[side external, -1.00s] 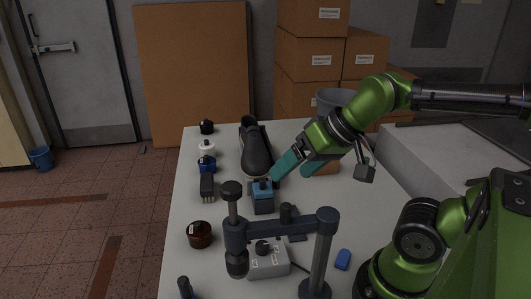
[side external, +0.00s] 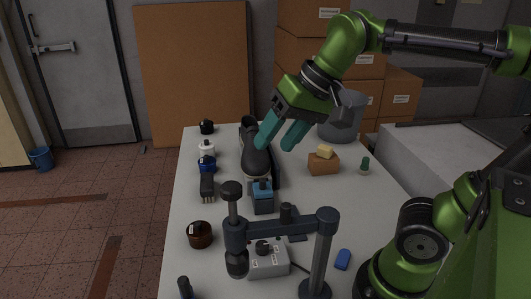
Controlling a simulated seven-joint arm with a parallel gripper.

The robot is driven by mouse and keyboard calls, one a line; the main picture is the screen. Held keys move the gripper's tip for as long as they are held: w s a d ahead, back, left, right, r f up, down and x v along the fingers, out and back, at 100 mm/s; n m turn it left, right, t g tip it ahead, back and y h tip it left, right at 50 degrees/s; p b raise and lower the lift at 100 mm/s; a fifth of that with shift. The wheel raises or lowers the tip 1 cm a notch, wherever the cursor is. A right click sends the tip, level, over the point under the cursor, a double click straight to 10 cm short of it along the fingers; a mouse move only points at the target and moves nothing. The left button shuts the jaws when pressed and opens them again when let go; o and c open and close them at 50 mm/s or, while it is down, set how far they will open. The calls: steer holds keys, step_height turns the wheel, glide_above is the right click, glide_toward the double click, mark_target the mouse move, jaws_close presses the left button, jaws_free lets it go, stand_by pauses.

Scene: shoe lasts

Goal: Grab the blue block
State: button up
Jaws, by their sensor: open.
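A small blue block (side external: 343,259) lies flat on the table near the front right, beside the post of a dark stand. A larger blue-grey block-like piece (side external: 263,200) with a dark top sits at the near end of the dark shoe (side external: 256,160). My gripper (side external: 276,146) has two teal fingers, spread apart with nothing between them. It hangs above the table, in front of part of the shoe in this view, well behind and to the left of the small blue block.
A dark stand (side external: 280,228) with an arm and a grey box (side external: 267,262) stand left of the small block. A brown block with a yellow piece (side external: 323,161), a green-topped item (side external: 365,166) and a grey bucket (side external: 341,122) are at the right. Jars and a brush (side external: 207,187) line the left edge.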

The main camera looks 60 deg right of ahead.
steer(key=w+a+m+g, duration=0.35)
steer(key=w+a, duration=0.25)
steer(key=a, duration=0.3)
steer(key=m+g+h, duration=0.2)
glide_above(182, 280)
step_height(182, 280, down, 2)
step_height(182, 280, down, 25)
steer(key=shift+r, duration=0.1)
steer(key=shift+c, duration=0.4)
jaws_close()
